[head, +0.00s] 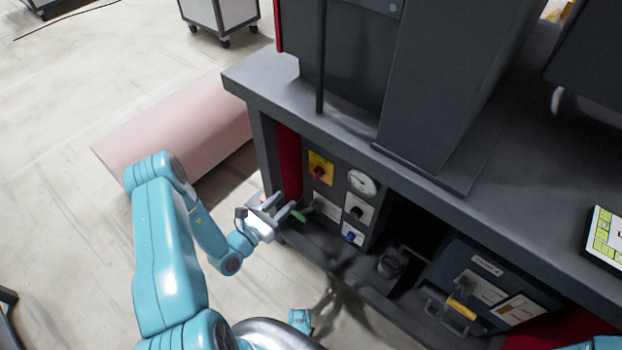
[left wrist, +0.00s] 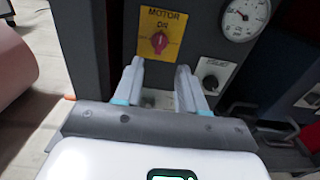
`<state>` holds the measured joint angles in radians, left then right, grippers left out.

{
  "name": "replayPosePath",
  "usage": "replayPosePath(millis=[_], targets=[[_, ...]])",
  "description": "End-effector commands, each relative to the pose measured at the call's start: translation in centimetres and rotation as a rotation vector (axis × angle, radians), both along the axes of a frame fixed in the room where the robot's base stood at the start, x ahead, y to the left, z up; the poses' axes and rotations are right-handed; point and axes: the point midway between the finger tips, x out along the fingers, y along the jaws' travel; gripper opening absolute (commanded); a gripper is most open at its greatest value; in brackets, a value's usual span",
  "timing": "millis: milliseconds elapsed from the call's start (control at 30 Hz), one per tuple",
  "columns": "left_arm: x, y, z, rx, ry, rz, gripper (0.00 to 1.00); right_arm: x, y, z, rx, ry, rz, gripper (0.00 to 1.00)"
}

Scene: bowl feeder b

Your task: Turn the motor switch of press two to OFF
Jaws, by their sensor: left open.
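The motor switch (head: 319,172) is a red knob on a yellow plate, on the dark front panel of the press. My left gripper (head: 287,204) is open and empty, just below and left of the switch in the head view. In the left wrist view its two fingers (left wrist: 160,74) point at the panel, with the knob above the gap between the tips. The fingers do not appear to touch the knob. My right gripper is not in view.
A round gauge (head: 361,182), a black knob (head: 356,212) and a blue knob (head: 351,236) sit right of the switch. A green handle (head: 299,216) is close to my left fingers. A drawer with a yellow handle (head: 461,309) is lower right.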

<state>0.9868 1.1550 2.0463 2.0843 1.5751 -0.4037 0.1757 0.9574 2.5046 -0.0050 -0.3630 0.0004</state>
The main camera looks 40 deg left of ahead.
Motion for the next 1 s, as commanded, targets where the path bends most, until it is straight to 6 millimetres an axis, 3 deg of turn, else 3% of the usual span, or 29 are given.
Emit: replayPosePath(millis=[300, 500, 700, 967, 1000], targets=[[7.5, -0.7, -0.2, 0.002, -0.004, -0.007, 0.40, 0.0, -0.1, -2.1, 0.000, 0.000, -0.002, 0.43], [11.3, -0.9, -0.2, 0.001, -0.003, -0.005, 0.40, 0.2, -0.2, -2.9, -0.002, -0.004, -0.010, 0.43], [13.0, -0.9, 0.0, -0.002, 0.000, -0.004, 0.40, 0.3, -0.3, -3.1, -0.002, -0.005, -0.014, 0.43], [13.2, -0.9, 0.0, -0.003, 0.001, -0.003, 0.40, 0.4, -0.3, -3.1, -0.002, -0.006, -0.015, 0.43], [13.2, -0.9, 0.0, -0.003, 0.001, -0.003, 0.34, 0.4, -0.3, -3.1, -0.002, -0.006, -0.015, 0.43]])
